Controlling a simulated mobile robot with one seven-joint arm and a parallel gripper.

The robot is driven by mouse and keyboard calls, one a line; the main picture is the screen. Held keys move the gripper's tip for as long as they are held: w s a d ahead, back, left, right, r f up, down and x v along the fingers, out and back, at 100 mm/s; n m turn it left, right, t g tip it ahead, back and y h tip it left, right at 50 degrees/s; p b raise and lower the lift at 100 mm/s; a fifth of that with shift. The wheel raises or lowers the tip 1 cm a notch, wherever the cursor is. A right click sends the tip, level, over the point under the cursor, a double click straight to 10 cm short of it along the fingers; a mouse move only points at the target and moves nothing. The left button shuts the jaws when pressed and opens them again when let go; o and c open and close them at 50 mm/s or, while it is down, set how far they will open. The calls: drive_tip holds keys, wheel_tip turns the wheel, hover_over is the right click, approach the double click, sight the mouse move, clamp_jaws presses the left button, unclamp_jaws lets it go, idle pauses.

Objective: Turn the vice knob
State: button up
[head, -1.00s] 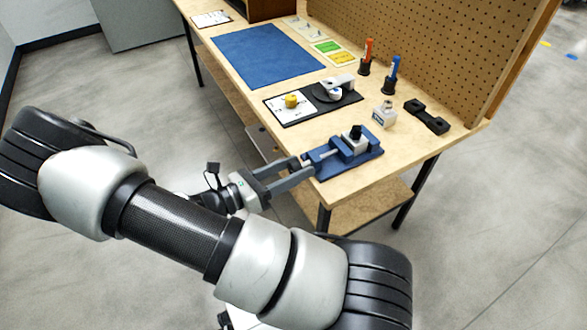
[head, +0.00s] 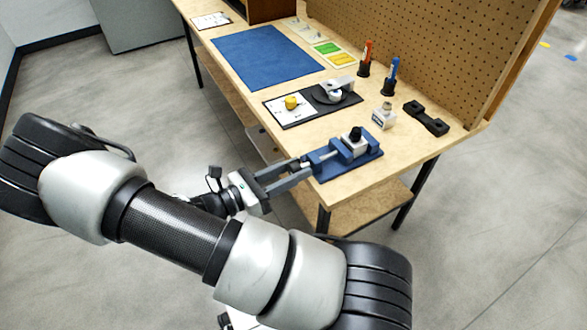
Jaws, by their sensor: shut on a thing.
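A blue vice (head: 348,165) stands near the front right end of the wooden workbench. A grey block with a black top (head: 354,141) sits between its jaws. The vice's screw end with the knob points left, toward the bench's front edge. My gripper (head: 305,167) reaches in from the left at that end, with its two grey fingers shut on the vice knob (head: 306,162). The knob is small and mostly hidden between the fingertips.
Behind the vice stand a small white-grey part (head: 384,116) and a black bracket (head: 426,118). Red (head: 367,52) and blue (head: 393,70) markers stand by the pegboard (head: 430,55). The blue mat (head: 267,55) is clear.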

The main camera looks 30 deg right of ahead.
drive_tip(key=m, duration=0.4)
drive_tip(key=shift+m+p, duration=0.3)
drive_tip(key=m, duration=0.4)
drive_tip(key=shift+m, duration=0.4)
drive_tip(key=o, duration=1)
